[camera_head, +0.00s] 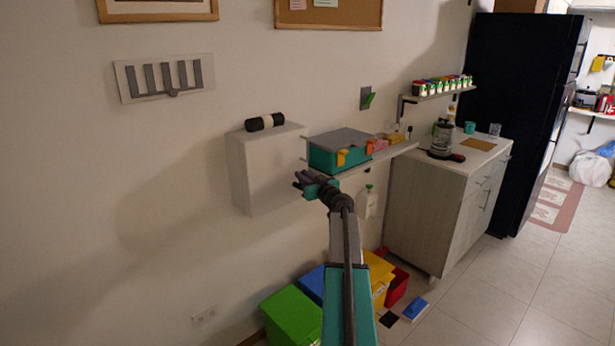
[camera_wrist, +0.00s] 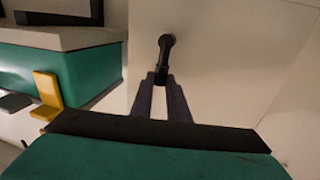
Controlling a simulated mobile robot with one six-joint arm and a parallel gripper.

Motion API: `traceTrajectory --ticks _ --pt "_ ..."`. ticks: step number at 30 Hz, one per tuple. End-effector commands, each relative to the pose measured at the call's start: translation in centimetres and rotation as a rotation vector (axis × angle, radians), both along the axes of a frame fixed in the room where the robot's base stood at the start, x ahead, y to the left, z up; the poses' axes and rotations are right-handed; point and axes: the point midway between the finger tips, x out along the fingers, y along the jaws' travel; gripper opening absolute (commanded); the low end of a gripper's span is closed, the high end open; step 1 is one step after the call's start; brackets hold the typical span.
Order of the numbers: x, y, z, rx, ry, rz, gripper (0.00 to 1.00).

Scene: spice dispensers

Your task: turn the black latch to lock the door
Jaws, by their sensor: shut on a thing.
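The black latch (camera_wrist: 165,53) sits on the pale door (camera_wrist: 215,60) of the wall cabinet in the wrist view. Its round end is at the top and its lever points down, tilted slightly left. My gripper (camera_wrist: 161,82) is shut on the lower end of the lever, with one finger on each side. In the head view my gripper (camera_head: 304,181) is at the right side of the white wall cabinet (camera_head: 262,172). The latch is hidden or too small to make out there.
A teal box (camera_head: 336,155) with a grey lid and yellow clasp stands on a shelf just right of my gripper. In the wrist view the teal box (camera_wrist: 70,75) is close on the left. Coloured bins (camera_head: 291,308) stand on the floor below.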

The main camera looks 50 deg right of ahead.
Motion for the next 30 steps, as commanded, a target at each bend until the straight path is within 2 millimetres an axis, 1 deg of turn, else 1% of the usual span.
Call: traceTrajectory --ticks 11,30 --pt "0.0 -0.7 -0.4 0.128 -0.005 0.001 0.00" --pt "-0.2 -3.0 -1.2 0.527 -0.030 0.002 0.00"
